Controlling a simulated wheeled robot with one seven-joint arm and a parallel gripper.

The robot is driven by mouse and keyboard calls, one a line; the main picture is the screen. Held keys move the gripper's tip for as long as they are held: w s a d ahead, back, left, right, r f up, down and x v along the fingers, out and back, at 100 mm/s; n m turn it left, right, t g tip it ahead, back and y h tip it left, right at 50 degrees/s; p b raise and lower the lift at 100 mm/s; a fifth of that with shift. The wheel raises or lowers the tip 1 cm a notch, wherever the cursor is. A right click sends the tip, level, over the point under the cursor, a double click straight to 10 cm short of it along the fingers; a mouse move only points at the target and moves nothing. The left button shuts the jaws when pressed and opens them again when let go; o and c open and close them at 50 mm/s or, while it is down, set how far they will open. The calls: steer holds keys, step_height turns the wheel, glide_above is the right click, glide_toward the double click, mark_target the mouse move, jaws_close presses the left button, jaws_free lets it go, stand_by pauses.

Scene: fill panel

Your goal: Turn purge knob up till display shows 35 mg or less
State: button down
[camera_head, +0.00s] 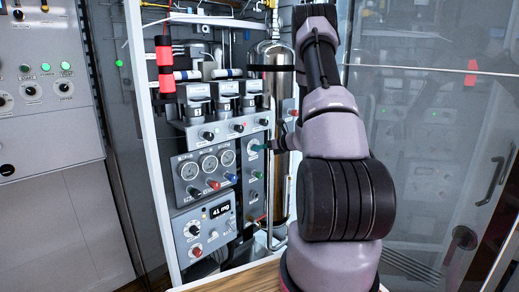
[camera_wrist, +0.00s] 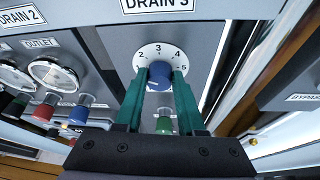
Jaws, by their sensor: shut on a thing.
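The display (camera_head: 218,211) on the lower panel reads 41 mg. In the wrist view a blue knob (camera_wrist: 158,83) sits on a round white dial (camera_wrist: 153,50) with numbers around its upper edge; 2, 3, 4 and 5 are readable. My gripper (camera_wrist: 160,76) has its two green fingers on either side of the knob, shut on it. I see no label reading purge, and the knob's pointer is not clear. In the head view my gripper (camera_head: 268,146) reaches the right side of the panel, and the knob is mostly hidden.
A green knob (camera_wrist: 164,125) lies just below, between the fingers. Gauges (camera_head: 208,164) with red and blue knobs are to the left. A steel cylinder (camera_head: 271,75) stands behind, close to my arm. A wooden surface (camera_head: 240,277) lies below.

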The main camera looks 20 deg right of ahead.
steer(key=shift+d+m+y, duration=0.15)
steer(key=shift+m+y, duration=0.75)
steer(key=shift+m, duration=0.4)
steer(key=shift+f, duration=0.1)
steer(key=c, duration=0.5)
jaws_free()
steer(key=v, duration=1)
steer(key=shift+s+d+r, duration=0.2)
steer(key=shift+s+d, duration=0.05)
